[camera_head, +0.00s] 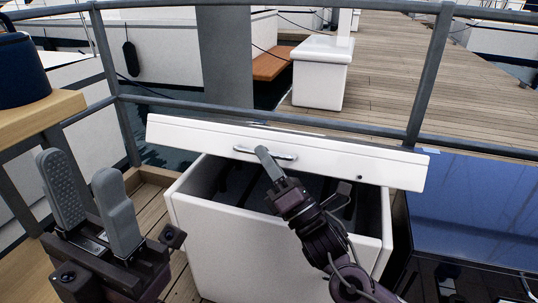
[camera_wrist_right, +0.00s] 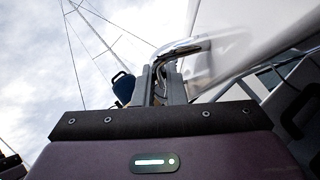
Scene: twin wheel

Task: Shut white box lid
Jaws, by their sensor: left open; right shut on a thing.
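The white box (camera_head: 260,240) stands in the middle of the head view, with its inside showing dark. Its white lid (camera_head: 325,152) is partly raised, with a gap between it and the box rim. My right gripper (camera_head: 264,156) is shut on the metal lid handle (camera_head: 285,157) at the lid's front edge. The handle also shows between the fingers in the right wrist view (camera_wrist_right: 188,46). My left gripper (camera_head: 88,205) is open and empty, left of the box and apart from it. My right arm hides part of the box front and opening.
A grey railing (camera_head: 280,121) runs behind the box. A dark blue glossy surface (camera_head: 475,200) is close on the right. A wooden ledge (camera_head: 42,112) with a dark blue object (camera_head: 20,72) is at the left. Wooden dock and another white box (camera_head: 320,75) lie beyond the railing.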

